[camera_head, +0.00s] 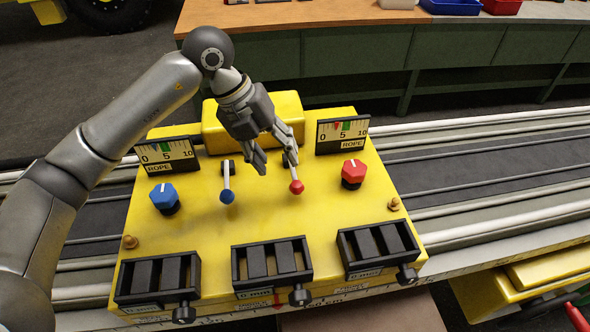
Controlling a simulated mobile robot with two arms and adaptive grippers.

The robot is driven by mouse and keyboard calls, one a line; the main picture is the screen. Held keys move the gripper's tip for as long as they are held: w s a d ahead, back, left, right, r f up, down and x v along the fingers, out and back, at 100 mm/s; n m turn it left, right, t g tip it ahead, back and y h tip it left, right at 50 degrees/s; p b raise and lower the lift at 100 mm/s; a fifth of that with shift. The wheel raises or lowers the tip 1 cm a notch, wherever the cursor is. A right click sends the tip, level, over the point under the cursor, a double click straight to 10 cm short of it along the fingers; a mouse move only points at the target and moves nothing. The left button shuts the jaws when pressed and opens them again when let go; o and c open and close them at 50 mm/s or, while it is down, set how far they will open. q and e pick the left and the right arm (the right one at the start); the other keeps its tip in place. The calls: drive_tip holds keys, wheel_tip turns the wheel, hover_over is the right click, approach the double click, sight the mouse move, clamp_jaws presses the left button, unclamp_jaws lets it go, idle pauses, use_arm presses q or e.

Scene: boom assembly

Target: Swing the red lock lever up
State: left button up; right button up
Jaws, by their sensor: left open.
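The red lock lever (296,187) has a red ball knob and a thin metal rod. It stands right of centre on the yellow panel (255,215), its knob pointing toward the panel's front edge. My left gripper (277,168) comes in from above, open and empty. Its fingers point down just behind and left of the red knob. The right finger overlaps the upper end of the red lever's rod; I cannot tell whether they touch. My right gripper does not show.
A blue-knobbed lever (227,197) stands left of the red one. A blue dial (164,197) and a red dial (353,173) flank the levers. Two ROPE gauges stand behind. Several black slotted boxes with knobs line the front edge. A workbench (380,50) stands beyond the rails.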

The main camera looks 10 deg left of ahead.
sight(294, 183)
use_arm(q)
drive_tip(key=x, duration=0.2)
drive_tip(key=p+x, duration=0.1)
drive_tip(key=x, duration=0.2)
drive_tip(key=shift+s+d, duration=0.1)
drive_tip(key=shift+s, duration=0.15)
drive_tip(key=x, duration=0.3)
drive_tip(key=shift+w+f+p, duration=0.2)
drive_tip(key=shift+w+p, duration=0.05)
drive_tip(key=shift+p, duration=0.15)
drive_tip(key=shift+d+f, duration=0.2)
drive_tip(key=shift+f, duration=0.15)
drive_tip(key=c, duration=0.3)
clamp_jaws()
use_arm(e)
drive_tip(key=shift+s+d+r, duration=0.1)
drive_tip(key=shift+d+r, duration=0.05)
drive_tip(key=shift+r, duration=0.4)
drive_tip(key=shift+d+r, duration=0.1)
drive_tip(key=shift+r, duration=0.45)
